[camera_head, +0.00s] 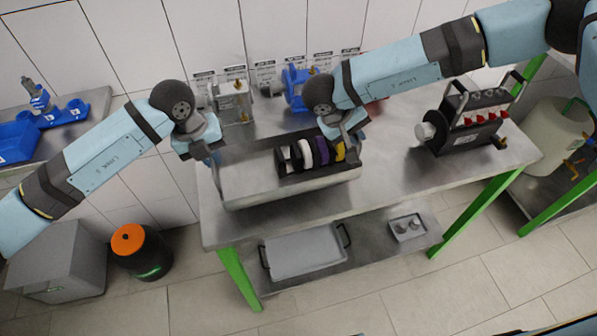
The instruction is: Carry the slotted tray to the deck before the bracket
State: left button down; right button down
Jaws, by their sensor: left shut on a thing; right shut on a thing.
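The slotted tray (245,188) is a long grey box with a dark back edge. Several discs, black, white, purple and yellow (339,151), stand upright in its right half. My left gripper (208,158) is shut on the tray's left end. My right gripper (350,148) is shut on its right end, beside the yellow disc. The tray is over the left part of the steel deck (400,178); I cannot tell whether it touches the deck. A blue bracket-like part (294,88) stands behind it, partly hidden by my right arm.
A metal-framed unit (235,103) stands at the back left of the deck. A black block with red parts (466,120) stands at the right. The deck is bare between tray and block. A lower shelf holds a handled tray (304,252) and a small tray (408,228).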

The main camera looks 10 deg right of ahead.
pick_arm(q)
jog(key=shift+r, duration=0.1)
pick_arm(e)
jog(key=shift+r, duration=0.1)
